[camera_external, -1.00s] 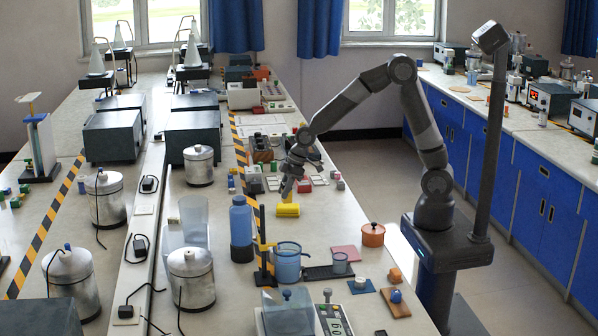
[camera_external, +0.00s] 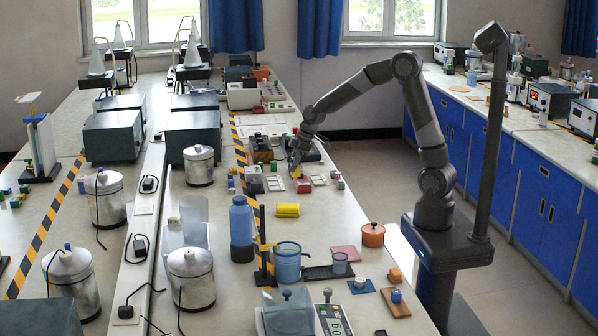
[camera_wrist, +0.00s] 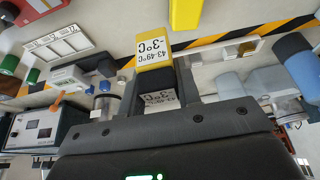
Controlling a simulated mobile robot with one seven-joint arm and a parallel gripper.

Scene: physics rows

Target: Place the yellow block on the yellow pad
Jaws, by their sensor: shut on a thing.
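The yellow block (camera_external: 296,171) is in my gripper (camera_external: 297,164), above the bench among small trays. In the wrist view my gripper (camera_wrist: 156,72) is shut on the yellow block (camera_wrist: 152,47), whose facing side carries a white label with black print. A yellow slab-like object (camera_external: 287,210) lies on the bench nearer the camera; it also shows at the top of the wrist view (camera_wrist: 186,12). I cannot tell whether it is the yellow pad. No other flat yellow pad is clear.
A red block (camera_external: 303,186) and a white tray (camera_external: 275,184) lie close below my gripper. A blue bottle (camera_external: 241,222) stands left of the yellow slab-like object. Bare bench lies right of the yellow slab-like object.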

